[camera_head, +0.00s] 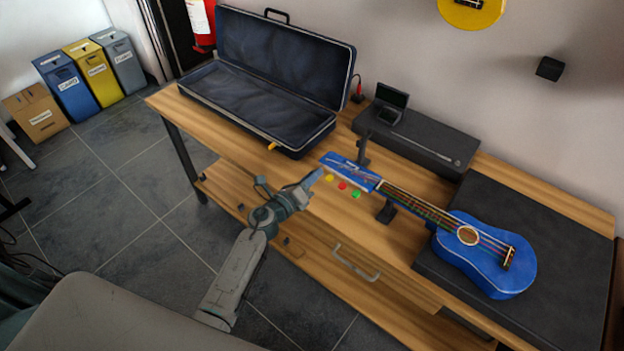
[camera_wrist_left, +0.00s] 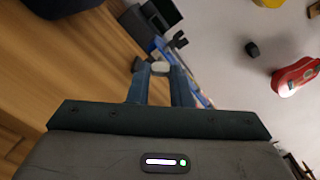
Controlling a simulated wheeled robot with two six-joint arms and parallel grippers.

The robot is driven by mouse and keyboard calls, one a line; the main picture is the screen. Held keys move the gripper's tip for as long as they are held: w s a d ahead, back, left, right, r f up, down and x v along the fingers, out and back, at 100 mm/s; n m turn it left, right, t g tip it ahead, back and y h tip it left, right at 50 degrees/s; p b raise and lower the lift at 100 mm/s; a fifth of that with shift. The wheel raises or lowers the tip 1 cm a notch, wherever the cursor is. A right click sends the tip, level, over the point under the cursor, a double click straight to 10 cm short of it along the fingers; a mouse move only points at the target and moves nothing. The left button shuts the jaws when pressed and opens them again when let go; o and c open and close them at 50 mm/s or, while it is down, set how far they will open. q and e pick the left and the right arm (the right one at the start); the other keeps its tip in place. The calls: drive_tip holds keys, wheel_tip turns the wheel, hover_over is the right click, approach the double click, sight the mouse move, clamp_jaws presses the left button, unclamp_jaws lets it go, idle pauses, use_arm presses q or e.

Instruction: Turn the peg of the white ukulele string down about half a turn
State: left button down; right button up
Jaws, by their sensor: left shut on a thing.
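The blue ukulele (camera_head: 490,257) lies with its body at the right of the head view and its headstock (camera_head: 345,168) pointing left. The yellow peg (camera_head: 329,178), red peg (camera_head: 342,186) and green peg (camera_head: 356,194) stick out along the headstock's near side. In the head view the gripper hides the white peg. My right gripper is in neither view.
A dark support (camera_head: 387,212) stands under the neck. An open blue case (camera_head: 335,125) sits behind and left of the headstock. A black box (camera_head: 430,140) with a small open device (camera_head: 391,101) is behind the neck. A dark mat (camera_head: 560,235) lies under the body.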

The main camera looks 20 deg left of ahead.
use_arm(q)
drive_tip(key=m+b, duration=0.2)
drive_tip(key=m, duration=0.4)
drive_tip(key=shift+a+f+b, duration=0.1)
drive_tip(key=shift+f+b, duration=0.05)
drive_tip(key=shift+b, duration=0.15)
drive_tip(key=shift+m+b, duration=0.6)
drive_tip(key=shift+m, duration=1)
drive_tip(key=c, duration=1.6)
unclamp_jaws()
